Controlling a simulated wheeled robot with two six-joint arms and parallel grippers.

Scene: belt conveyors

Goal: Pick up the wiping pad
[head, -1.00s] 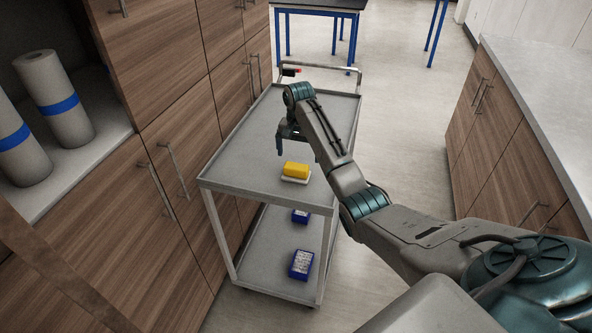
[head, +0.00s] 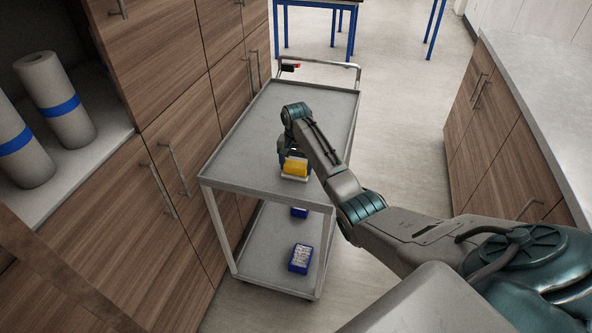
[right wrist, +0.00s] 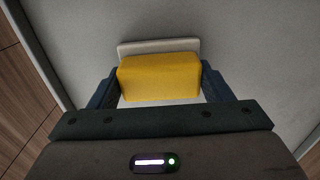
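The wiping pad is a yellow block (head: 296,168) on a flat white base, lying on the top shelf of a grey cart (head: 245,135). My right gripper (head: 291,155) is down at the pad, pointing downward, and partly hides it in the head view. In the right wrist view the yellow block (right wrist: 160,78) sits between the two dark fingers, one on each side. The fingers look spread about as wide as the block; I cannot tell whether they touch it. The pad appears to rest on the shelf. My left gripper is not in view.
Blue boxes (head: 300,259) stand on the cart's lower shelf. A small red and black item (head: 290,67) is at the cart's far end. Wooden cabinets (head: 165,80) stand close on the left, with paper rolls (head: 57,98). A counter (head: 540,95) is on the right.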

